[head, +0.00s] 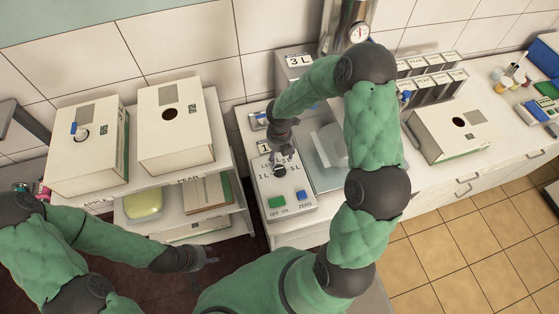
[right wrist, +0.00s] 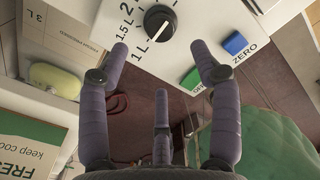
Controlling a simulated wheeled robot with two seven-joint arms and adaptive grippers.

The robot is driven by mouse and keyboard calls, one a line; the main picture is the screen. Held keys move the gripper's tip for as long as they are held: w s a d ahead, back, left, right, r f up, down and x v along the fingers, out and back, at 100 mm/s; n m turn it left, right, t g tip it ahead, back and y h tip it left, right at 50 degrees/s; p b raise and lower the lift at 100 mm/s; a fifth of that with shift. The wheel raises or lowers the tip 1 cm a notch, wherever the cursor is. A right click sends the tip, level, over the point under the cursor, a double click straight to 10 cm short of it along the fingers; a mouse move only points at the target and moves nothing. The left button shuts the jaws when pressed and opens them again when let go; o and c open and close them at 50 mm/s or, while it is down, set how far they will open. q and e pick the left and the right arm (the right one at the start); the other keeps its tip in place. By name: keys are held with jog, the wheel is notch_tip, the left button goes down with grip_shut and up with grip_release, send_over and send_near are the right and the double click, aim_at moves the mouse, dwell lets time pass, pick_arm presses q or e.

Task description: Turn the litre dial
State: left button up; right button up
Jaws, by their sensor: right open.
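The litre dial (right wrist: 158,22) is a round black knob with a white pointer line on a pale control box (head: 292,205). In the right wrist view the labels 1 L, 1.5 L and 2 run around its left side. The pointer slants toward the 1 L side; its exact setting is hard to tell. My right gripper (head: 281,155) is over the box and partly covers the dial in the head view. Its fingers, also in the right wrist view (right wrist: 160,55), are spread and empty, apart from the dial. My left gripper (head: 202,265) hangs low beside the shelf, fingers apart and empty.
A green button (head: 277,202) and a blue button (head: 301,195) sit on the box's front part. A scale-like platform (head: 325,175) is right of it. Cartons (head: 90,150) stand on the left shelf, another carton (head: 449,132) on the right counter. Floor tiles lie clear at lower right.

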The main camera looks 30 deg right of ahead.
jog(key=shift+r, duration=1.25)
